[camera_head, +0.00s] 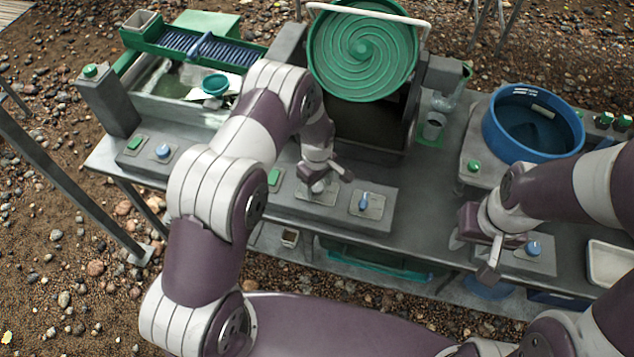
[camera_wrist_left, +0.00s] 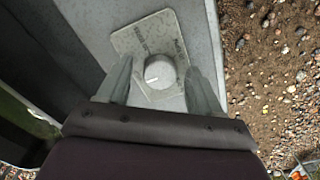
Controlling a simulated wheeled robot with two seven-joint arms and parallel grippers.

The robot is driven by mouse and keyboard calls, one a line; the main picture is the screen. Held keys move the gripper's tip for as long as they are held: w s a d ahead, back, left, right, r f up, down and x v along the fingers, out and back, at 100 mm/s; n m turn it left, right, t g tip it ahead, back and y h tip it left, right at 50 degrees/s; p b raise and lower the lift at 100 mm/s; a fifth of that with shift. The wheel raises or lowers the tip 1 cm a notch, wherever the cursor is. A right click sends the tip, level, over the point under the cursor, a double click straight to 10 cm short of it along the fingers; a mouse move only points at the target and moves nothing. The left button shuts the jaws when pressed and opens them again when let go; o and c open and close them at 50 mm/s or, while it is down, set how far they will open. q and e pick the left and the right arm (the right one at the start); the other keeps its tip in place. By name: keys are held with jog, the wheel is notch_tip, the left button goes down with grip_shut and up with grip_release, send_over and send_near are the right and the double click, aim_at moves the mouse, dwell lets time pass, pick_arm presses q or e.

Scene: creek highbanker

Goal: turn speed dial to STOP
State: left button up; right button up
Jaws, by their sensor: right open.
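The speed dial (camera_wrist_left: 160,72) is a round pale knob with a white mark on a grey plate (camera_wrist_left: 137,40). The lettering on the plate is too small to read. In the head view the plate lies on the front panel (camera_head: 290,205) below the green spiral wheel, with the knob mostly hidden by my left gripper (camera_head: 327,182). In the left wrist view my left gripper (camera_wrist_left: 160,90) is open, one finger on each side of the knob, with visible gaps. My right gripper (camera_head: 473,258) is open and empty near the bench's front edge, at the right.
A green button (camera_head: 273,178) and a blue lever switch (camera_head: 364,202) flank the dial. The green spiral wheel (camera_head: 362,50) stands behind it. A blue tub (camera_head: 532,120) is at the right. Another blue knob (camera_head: 533,248) is beside my right gripper.

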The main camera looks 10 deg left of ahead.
aim_at(317, 187)
pick_arm(q)
notch_tip(317, 187, up, 13)
jog(key=b, duration=0.1)
jog(key=shift+f, duration=0.15)
dwell(0.5)
